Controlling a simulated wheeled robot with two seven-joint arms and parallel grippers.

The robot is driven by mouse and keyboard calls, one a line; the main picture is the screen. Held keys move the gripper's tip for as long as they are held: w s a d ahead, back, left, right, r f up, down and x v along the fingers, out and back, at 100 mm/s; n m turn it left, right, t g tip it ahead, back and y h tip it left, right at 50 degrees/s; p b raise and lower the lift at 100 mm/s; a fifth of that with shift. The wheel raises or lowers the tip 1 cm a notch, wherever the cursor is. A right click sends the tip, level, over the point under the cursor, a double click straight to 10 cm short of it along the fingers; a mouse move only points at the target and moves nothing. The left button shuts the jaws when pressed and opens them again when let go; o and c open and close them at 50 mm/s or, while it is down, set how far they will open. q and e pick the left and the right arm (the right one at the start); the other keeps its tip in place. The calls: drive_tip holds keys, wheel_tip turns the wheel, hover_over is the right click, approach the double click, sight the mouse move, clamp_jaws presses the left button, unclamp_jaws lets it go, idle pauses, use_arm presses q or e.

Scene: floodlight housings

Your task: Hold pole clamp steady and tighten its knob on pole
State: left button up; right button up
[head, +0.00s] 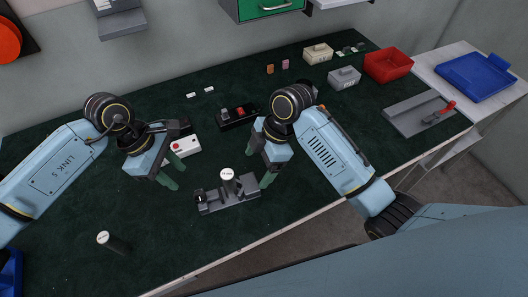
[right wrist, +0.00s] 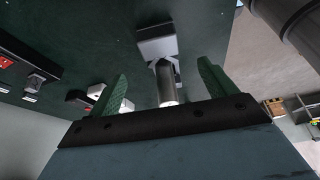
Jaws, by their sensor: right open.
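A dark grey fixture (head: 243,190) stands near the front edge of the table and bears a short upright cylinder with a white labelled top (head: 227,174). I cannot clearly tell the clamp and its knob apart. My right gripper (head: 260,166) is open just right of the fixture, its green fingers pointing down. In the right wrist view, a grey cylinder (right wrist: 165,85) shows between the open fingers (right wrist: 163,72), without visible contact, with a grey block (right wrist: 156,42) beyond. My left gripper (head: 173,172) hangs left of the fixture, its green fingers apart and empty.
A dark pole with a white top (head: 109,241) stands at front left. A white box with a red button (head: 186,146) is behind my left gripper. A black button panel (head: 236,117) lies farther back. A red bin (head: 388,65) and grey tray (head: 420,112) are at right.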

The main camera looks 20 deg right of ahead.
sight(247, 183)
drive_tip(key=x, duration=0.9)
drive_tip(key=shift+f, duration=0.2)
drive_tip(key=shift+c, duration=1.4)
drive_tip(key=c, duration=0.8)
drive_tip(key=shift+c, duration=0.2)
